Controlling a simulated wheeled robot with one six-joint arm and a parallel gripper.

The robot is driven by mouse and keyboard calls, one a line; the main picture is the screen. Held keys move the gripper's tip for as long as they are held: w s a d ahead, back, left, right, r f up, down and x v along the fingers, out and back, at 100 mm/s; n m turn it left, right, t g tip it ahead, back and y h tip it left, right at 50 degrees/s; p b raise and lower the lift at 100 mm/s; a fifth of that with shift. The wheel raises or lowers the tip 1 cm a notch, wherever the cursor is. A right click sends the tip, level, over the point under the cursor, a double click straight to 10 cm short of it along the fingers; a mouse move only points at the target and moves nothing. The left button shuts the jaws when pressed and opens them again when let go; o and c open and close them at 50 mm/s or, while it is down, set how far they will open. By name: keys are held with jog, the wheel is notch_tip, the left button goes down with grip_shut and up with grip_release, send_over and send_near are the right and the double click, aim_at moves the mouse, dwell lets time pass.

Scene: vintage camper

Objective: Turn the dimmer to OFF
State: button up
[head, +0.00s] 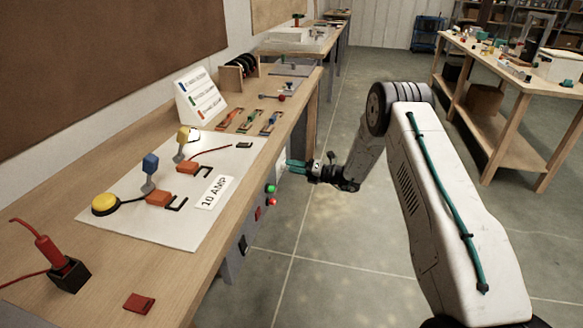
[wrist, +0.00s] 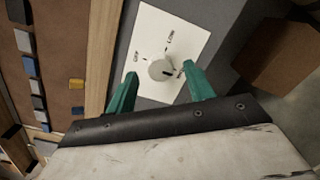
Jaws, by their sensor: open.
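The dimmer knob (wrist: 160,69) is a round pale grey knob on a white plate (wrist: 184,32) in the wrist view. A dark mark shows on its lower right side. Small printed labels stand around it, but they are too small and tilted to read surely. My gripper (wrist: 159,74) is open, with one green finger to the left of the knob and the other to its right. I see gaps on both sides; whether the tips reach its depth I cannot tell. In the head view my gripper (head: 291,164) is at the bench's front side, and the knob cannot be made out.
Green and red buttons (head: 270,188) and switches sit on the grey panel along the bench front, below my gripper. The wooden bench (head: 190,285) holds a white board (head: 190,238) with clips and levers. A brown box (wrist: 280,55) is at right in the wrist view. The floor (head: 320,255) is clear.

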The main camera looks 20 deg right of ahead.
jog(key=shift+w+a, duration=0.4)
jog(key=shift+a, duration=0.2)
jog(key=c, duration=1)
